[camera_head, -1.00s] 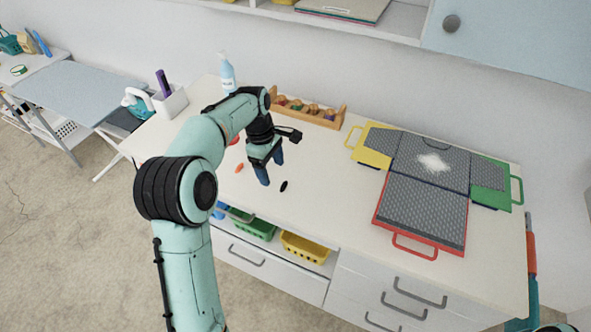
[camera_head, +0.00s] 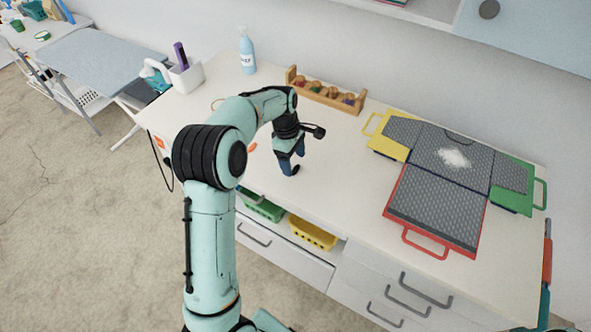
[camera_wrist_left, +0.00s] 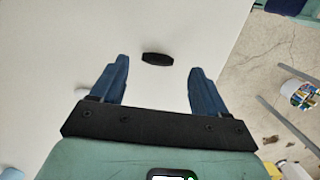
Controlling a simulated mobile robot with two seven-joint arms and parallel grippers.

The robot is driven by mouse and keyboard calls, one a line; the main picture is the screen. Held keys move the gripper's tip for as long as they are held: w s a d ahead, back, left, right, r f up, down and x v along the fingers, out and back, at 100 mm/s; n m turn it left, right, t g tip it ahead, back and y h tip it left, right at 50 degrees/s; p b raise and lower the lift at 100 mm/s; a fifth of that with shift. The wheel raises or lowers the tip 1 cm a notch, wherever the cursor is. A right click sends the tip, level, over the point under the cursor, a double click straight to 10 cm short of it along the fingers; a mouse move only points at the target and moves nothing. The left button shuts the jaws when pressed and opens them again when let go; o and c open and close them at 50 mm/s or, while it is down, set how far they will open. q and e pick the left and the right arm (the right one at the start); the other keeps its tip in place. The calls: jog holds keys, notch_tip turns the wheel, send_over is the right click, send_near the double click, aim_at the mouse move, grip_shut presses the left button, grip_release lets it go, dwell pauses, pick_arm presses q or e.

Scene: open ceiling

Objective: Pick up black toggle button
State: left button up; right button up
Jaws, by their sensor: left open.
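My left gripper (camera_wrist_left: 158,70) is open and empty, with blue fingers apart on either side. In the head view my left gripper (camera_head: 292,165) is low over the table near its front edge, and the toggle button (camera_head: 296,169) shows as a dark spot at the fingertips. Whether the fingers touch the table cannot be told. My right gripper is not in view.
An orange piece (camera_head: 252,146) lies left of the gripper. A wooden rack (camera_head: 326,96) with several coloured pieces stands behind. Grey panels with yellow, green and red (camera_head: 397,222) handled trays cover the right side. A spray bottle (camera_head: 247,52) stands at the back left.

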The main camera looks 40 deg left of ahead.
aim_at(295, 168)
pick_arm(q)
jog(key=f, duration=0.3)
jog(key=shift+w+d, duration=0.1)
jog(key=shift+w, duration=0.1)
jog(key=c, duration=1.1)
jog(key=shift+r, duration=0.1)
